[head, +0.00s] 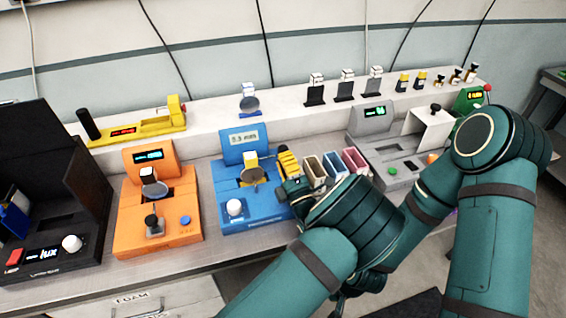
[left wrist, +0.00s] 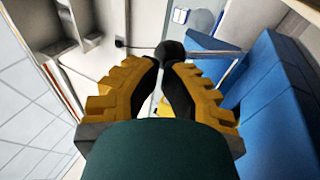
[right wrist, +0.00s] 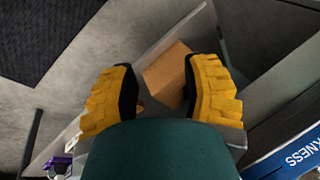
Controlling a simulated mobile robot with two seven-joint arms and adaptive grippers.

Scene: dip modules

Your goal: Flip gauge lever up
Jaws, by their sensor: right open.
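The blue thickness gauge (head: 244,190) stands on the bench with a display reading about 5.3 mm. Its blue body (left wrist: 270,105) fills the right of the left wrist view. The gauge lever (left wrist: 171,51) shows there as a black ball knob on a thin metal rod. My left gripper (head: 288,163) is at the gauge's right side, its fingertips (left wrist: 162,66) drawn close together at the knob, seemingly pinching it. My right gripper (right wrist: 160,85) is open, hanging low near the bench front. An orange-brown block shape (right wrist: 170,74) shows beyond its fingers.
An orange device (head: 158,215) stands left of the gauge, and a black one (head: 45,230) beyond it. Pink, blue and tan bins (head: 330,168) and a grey machine (head: 385,150) are to the right. My arms cover the bench front at the right.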

